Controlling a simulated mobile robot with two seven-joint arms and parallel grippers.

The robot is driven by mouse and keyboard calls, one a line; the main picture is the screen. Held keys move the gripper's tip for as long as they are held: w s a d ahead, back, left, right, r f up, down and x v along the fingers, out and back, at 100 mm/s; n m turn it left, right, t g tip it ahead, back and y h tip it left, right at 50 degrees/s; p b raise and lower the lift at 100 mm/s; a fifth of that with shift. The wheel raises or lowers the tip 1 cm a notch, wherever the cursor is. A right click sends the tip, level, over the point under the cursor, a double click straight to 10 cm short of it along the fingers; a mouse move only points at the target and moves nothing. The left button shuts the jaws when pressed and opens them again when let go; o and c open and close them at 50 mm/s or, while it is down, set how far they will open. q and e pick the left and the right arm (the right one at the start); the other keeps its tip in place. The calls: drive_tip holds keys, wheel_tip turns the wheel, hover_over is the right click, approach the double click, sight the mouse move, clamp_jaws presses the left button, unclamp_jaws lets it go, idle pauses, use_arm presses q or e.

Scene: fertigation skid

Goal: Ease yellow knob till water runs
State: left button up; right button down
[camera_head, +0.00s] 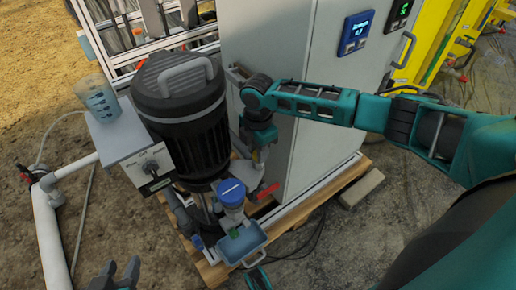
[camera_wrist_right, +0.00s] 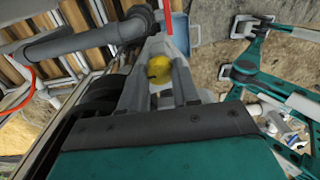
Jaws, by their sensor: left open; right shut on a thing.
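The yellow knob (camera_wrist_right: 159,68) shows in the right wrist view, between the two grey fingers of my right gripper (camera_wrist_right: 160,78). These fingers are shut on it. In the head view my right gripper (camera_head: 261,158) reaches down beside the cabinet, and the knob is hidden there. A small blue tray (camera_head: 257,236) sits low in front of the pump, below a blue-capped pot (camera_head: 231,190). I cannot make out any running water. My left gripper (camera_head: 117,276) is open and empty at the bottom edge of the head view, apart from the skid.
A black pump motor (camera_head: 181,110) stands left of the grey cabinet (camera_head: 283,45). A red lever (camera_head: 265,191) is close to my right gripper. White pipe (camera_head: 52,235) runs at the left; open ground lies right.

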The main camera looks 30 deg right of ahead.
drive_tip(key=shift+r, duration=0.1)
drive_tip(key=shift+r+n+p, duration=0.1)
drive_tip(key=shift+n+p, duration=0.8)
drive_tip(key=shift+p, duration=0.05)
drive_tip(key=shift+n+p, duration=0.55)
drive_tip(key=shift+n, duration=0.25)
drive_tip(key=shift+n+p, duration=0.45)
drive_tip(key=shift+n, duration=0.45)
drive_tip(key=n, duration=0.2)
drive_tip(key=shift+n+p, duration=0.4)
drive_tip(key=n, duration=0.5)
drive_tip(key=shift+p, duration=0.3)
drive_tip(key=n, duration=0.5)
drive_tip(key=shift+n, duration=0.4)
